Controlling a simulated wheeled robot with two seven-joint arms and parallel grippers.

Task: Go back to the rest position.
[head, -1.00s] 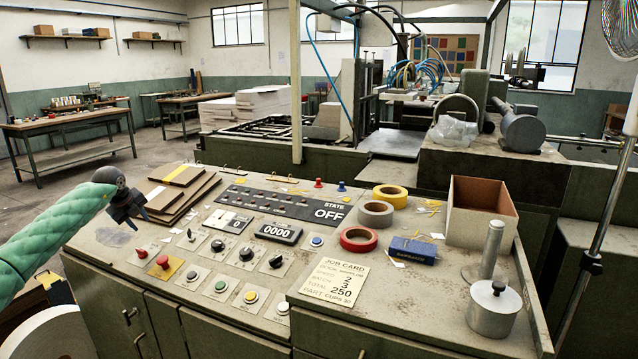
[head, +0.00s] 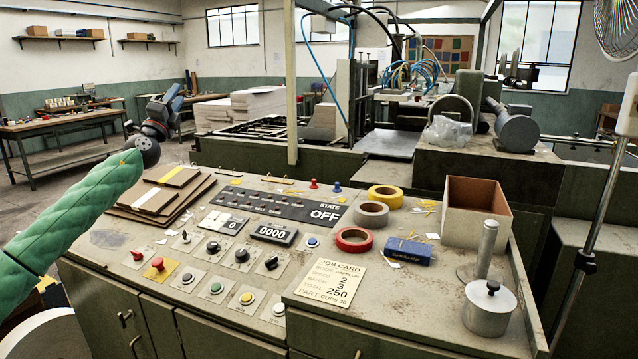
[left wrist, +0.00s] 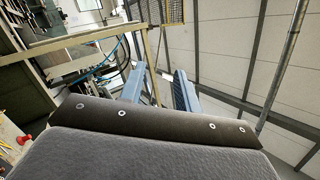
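My left gripper (head: 182,86) is raised at the left, above and behind the far-left corner of the control console (head: 105,240), with its fingers pointing up. In the left wrist view its two blue fingers (left wrist: 160,78) stand apart with nothing between them, against the ceiling and part of the machine frame. The gripper is clear of the console and touches nothing that I can see. My right gripper is in neither view.
The console carries a stack of boards (head: 160,196), tape rolls (head: 388,198), a blue box (head: 408,250), an open carton (head: 477,225) and a metal weight (head: 490,308). A workbench (head: 60,130) stands far left. A post (head: 292,80) rises behind the console.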

